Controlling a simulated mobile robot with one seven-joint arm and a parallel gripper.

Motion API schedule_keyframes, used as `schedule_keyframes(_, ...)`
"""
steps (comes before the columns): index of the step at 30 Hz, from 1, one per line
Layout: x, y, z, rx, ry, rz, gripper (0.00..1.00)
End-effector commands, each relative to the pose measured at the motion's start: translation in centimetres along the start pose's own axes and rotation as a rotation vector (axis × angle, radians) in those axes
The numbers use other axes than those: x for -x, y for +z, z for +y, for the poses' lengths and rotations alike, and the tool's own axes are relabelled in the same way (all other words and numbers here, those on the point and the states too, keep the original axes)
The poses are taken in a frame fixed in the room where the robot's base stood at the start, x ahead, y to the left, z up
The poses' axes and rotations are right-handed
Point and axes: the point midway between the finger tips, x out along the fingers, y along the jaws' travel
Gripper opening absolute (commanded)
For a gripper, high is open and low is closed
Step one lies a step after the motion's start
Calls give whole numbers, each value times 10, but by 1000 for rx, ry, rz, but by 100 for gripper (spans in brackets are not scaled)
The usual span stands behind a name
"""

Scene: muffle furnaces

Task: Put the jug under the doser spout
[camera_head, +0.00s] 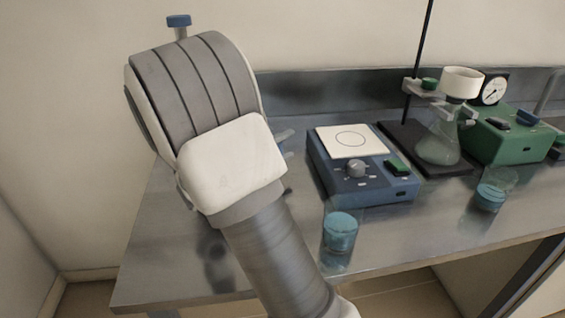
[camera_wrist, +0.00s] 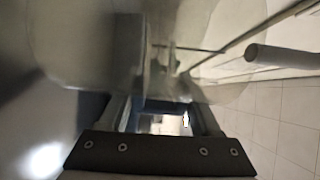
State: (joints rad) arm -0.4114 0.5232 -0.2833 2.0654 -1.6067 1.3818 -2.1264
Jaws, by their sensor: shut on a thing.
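My gripper (camera_wrist: 160,104) is shut on a clear, see-through thing, which I take to be the jug (camera_wrist: 95,45); its pale rounded wall fills much of the upper wrist view. In the head view my arm covers the gripper and the jug, with only small grey-blue parts showing beside the wrist. A blue knob on a grey stem (camera_head: 179,24) rises behind my arm; it looks like the top of the doser. The doser's body and spout are hidden, so I cannot tell how the jug stands to the spout.
A blue hotplate stirrer (camera_head: 360,188) stands right of my arm on the steel bench (camera_head: 180,262). Beakers of blue liquid (camera_head: 340,232) (camera_head: 490,192) stand near the front. A filter flask (camera_head: 440,145) on a stand and a green pump (camera_head: 508,138) are farther right.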

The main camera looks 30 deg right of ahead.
Motion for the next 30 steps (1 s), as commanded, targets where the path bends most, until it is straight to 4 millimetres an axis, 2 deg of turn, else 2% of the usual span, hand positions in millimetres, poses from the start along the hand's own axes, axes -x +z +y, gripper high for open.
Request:
schedule_keyframes(1, 0, 0, 16, 5, 0, 0, 0)
schedule_keyframes(4, 0, 0, 27, 2, 0, 1, 0)
schedule_keyframes(15, 0, 0, 28, 3, 0, 0, 0)
schedule_keyframes(16, 0, 0, 29, 2, 0, 0, 66)
schedule_keyframes(18, 0, 0, 29, 1, 0, 0, 78)
schedule_keyframes(21, 0, 0, 29, 1, 0, 0, 94)
schedule_keyframes(30, 0, 0, 28, 0, 0, 0, 94)
